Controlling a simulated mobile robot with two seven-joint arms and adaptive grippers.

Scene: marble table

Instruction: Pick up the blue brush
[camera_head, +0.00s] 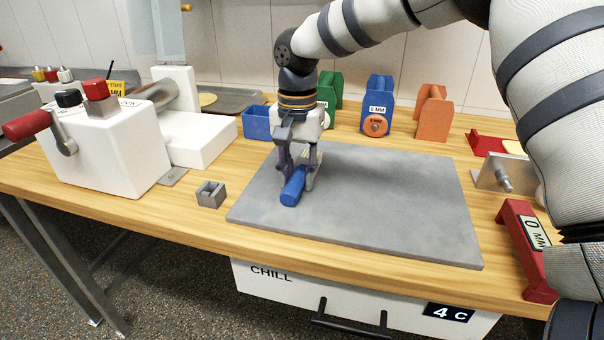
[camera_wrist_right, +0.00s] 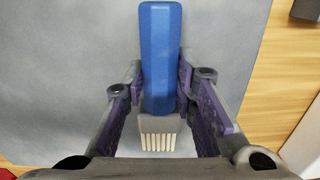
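The blue brush (camera_head: 293,187) is on the left part of the grey mat, its blue handle end toward the front. My right gripper (camera_head: 299,184) reaches down over it, one finger on each side. In the right wrist view the blue handle (camera_wrist_right: 160,50) runs between the fingertips (camera_wrist_right: 160,78), which press close against its sides, so the gripper looks shut on it. The grey head and pale bristles lie toward the palm. The brush appears at mat level; I cannot tell whether it is lifted. My left gripper is not in view.
The grey mat (camera_head: 400,205) is otherwise bare. A small grey block (camera_head: 210,194) and a white machine (camera_head: 105,150) with a red handle are left. A blue bin (camera_head: 257,123) and green, blue (camera_head: 377,100) and orange (camera_head: 432,113) stands are behind. A red holder (camera_head: 526,250) is right.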

